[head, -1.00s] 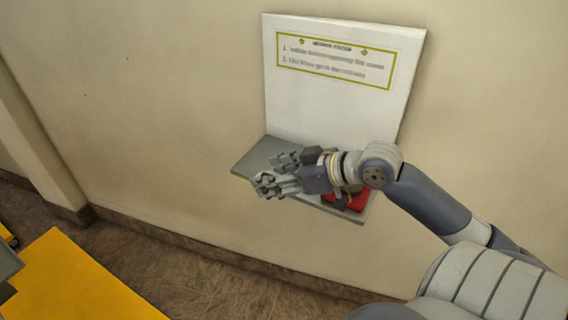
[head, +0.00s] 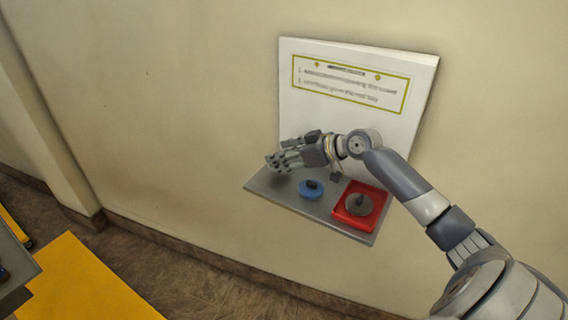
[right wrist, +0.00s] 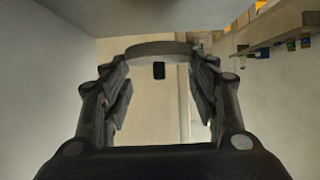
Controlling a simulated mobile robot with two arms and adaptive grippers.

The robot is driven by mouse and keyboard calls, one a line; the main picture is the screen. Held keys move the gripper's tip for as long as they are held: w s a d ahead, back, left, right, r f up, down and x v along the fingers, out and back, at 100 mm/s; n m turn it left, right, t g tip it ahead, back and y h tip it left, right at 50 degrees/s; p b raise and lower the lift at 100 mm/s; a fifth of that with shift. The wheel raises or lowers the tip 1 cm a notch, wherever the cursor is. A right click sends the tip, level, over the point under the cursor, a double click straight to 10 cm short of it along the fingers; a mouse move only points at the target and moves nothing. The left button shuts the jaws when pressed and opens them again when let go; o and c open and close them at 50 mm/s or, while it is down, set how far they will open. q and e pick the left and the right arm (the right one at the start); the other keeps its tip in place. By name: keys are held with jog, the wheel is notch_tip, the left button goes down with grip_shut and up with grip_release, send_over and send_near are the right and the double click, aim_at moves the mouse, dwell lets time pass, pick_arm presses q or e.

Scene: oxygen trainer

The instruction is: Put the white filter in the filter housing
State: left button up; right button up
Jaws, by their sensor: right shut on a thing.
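My right gripper (head: 272,160) is over the left back of the grey shelf (head: 268,182), in front of the white board. In the right wrist view its fingers (right wrist: 161,85) are spread but closed on a thin curved grey-beige thing (right wrist: 162,48) at their tips. I cannot tell whether this is the white filter. A blue round piece (head: 311,194) with a dark knob sits on the shelf below and right of the gripper. A red square holder (head: 372,221) with a grey knobbed disc (head: 359,205) is to its right. I cannot tell which is the filter housing. My left gripper is not in view.
The white instruction board (head: 300,110) rises behind the shelf against the wall. A yellow floor area (head: 80,285) and a grey surface edge (head: 15,265) are at the lower left. The wall left of the shelf is bare.

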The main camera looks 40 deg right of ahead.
jog(key=shift+f+p, duration=0.45)
jog(key=shift+f, duration=1.25)
jog(key=shift+f, duration=0.1)
jog(key=shift+f, duration=0.15)
jog(key=o, duration=0.9)
